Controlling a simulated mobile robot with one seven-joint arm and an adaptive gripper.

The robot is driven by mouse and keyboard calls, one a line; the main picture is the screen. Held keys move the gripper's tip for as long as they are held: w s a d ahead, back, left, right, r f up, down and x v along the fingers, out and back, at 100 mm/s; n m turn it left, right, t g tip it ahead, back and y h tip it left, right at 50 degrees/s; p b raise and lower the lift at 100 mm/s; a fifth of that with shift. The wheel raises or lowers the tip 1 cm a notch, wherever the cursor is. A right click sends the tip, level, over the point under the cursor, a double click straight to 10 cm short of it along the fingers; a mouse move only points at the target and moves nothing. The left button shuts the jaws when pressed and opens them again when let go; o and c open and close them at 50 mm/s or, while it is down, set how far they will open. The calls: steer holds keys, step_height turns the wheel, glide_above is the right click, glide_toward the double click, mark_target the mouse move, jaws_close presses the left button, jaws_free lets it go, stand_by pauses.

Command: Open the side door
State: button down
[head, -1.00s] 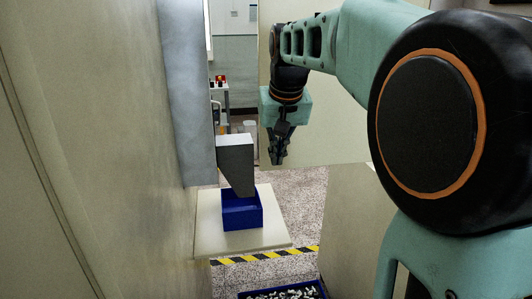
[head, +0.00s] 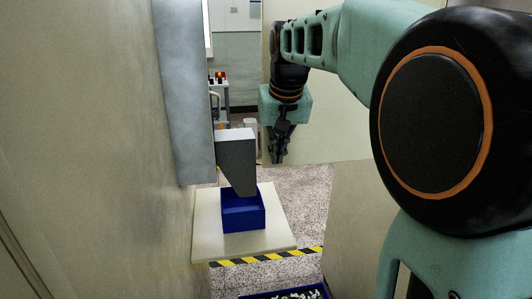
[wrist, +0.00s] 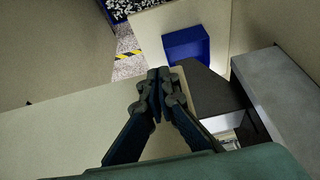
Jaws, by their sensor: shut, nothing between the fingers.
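A flat cream panel (head: 335,140), which looks like the side door, stands behind my gripper (head: 277,160) in the head view. In the wrist view a cream panel (wrist: 70,140) lies below and left of my gripper (wrist: 159,74), with its edge passing close to the fingertips. My gripper points downward, and its fingers are together with nothing between them. I cannot tell whether the fingertips touch the panel. No handle shows, and my arm hides the panel's upper right part.
A blue bin (head: 243,212) stands on a cream platform (head: 215,245) below a grey chute (head: 236,160). A grey post (head: 183,95) and a long cream wall (head: 80,140) close off the left. Another blue bin (wrist: 165,3) holds small white parts. Striped tape marks the speckled floor (head: 305,195).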

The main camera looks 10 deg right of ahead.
steer(key=w+m+h+p, duration=0.1)
steer(key=w+m+p, duration=0.1)
steer(key=w+p, duration=0.4)
steer(key=shift+w+m, duration=0.3)
steer(key=shift+w, duration=0.9)
steer(key=shift+d, duration=0.1)
